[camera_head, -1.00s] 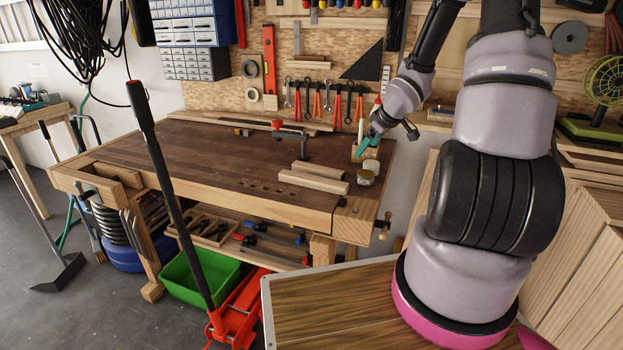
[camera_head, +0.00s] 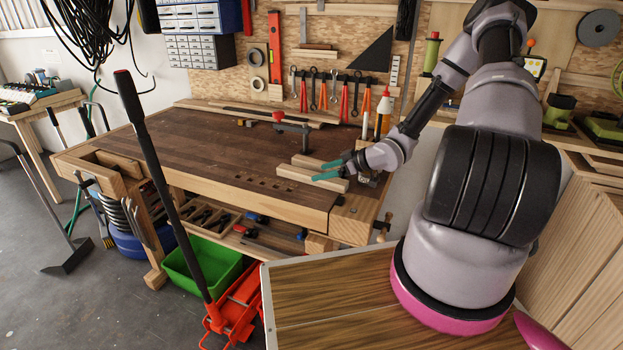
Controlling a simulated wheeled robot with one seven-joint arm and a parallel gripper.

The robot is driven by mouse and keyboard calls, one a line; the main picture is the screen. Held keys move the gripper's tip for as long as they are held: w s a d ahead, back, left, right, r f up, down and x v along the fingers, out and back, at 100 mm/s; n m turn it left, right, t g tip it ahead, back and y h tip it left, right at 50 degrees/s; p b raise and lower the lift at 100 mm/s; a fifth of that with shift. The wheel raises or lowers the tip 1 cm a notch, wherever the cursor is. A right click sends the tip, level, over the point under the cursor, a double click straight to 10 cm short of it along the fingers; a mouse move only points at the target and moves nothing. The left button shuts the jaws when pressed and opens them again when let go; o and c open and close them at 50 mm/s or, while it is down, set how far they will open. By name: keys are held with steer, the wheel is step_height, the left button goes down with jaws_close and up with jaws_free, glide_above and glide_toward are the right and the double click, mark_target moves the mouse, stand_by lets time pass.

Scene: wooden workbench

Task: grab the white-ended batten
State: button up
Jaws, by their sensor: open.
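Two short pale wooden battens lie side by side near the right end of the workbench (camera_head: 215,165): a front batten (camera_head: 292,174) and a rear batten (camera_head: 301,160). I cannot make out a white end on either at this size. My gripper (camera_head: 317,172) has two teal fingers spread apart, pointing left over the right part of these battens. It holds nothing that I can see. I cannot tell whether the fingers touch the wood.
A black clamp with a red knob (camera_head: 279,116) stands behind the battens. Long wood strips lie along the bench's back. A white-tipped bottle (camera_head: 384,110) stands at the back right. A red-and-black long handle (camera_head: 150,165) rises in front. The bench's left-middle is clear.

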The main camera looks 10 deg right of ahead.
mark_target(313, 174)
steer(key=x, duration=0.5)
steer(key=shift+w+f, duration=0.2)
steer(key=shift+w, duration=0.15)
jaws_close()
